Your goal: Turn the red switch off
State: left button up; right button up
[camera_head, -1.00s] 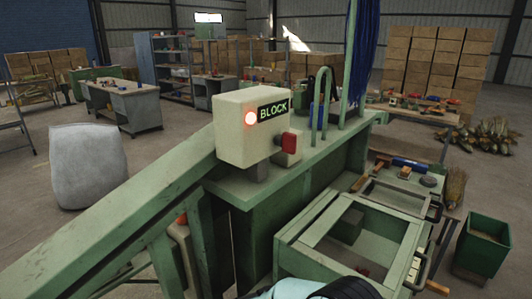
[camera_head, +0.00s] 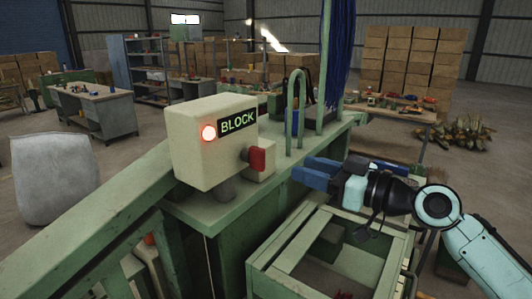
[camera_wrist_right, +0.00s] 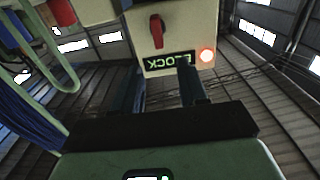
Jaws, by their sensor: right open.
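The red switch (camera_head: 257,160) sticks out of the right side of a cream control box (camera_head: 190,153). The box has a lit red lamp and a green "BLOCK" sign on its front. My right gripper (camera_head: 302,174) is open and empty, to the right of the switch and apart from it, with its blue fingers pointing at the box. In the right wrist view the red switch (camera_wrist_right: 157,31) shows on the box face, above the sign and between the directions of the two dark fingers (camera_wrist_right: 163,85). My left gripper is not in view.
The box stands on a green machine frame (camera_head: 200,212). A green pipe loop (camera_head: 293,105) and hanging blue strands (camera_head: 338,50) rise behind the switch. A green-framed open bin (camera_head: 285,265) lies below my right arm.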

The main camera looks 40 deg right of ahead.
aim_at(264, 155)
jog(key=p+x, duration=0.2)
jog(key=x, duration=0.8)
jog(key=shift+w+f, duration=0.1)
jog(key=shift+w, duration=0.5)
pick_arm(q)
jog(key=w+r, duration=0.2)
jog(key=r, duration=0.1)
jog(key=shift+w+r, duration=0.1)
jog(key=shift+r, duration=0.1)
pick_arm(e)
grip_shut()
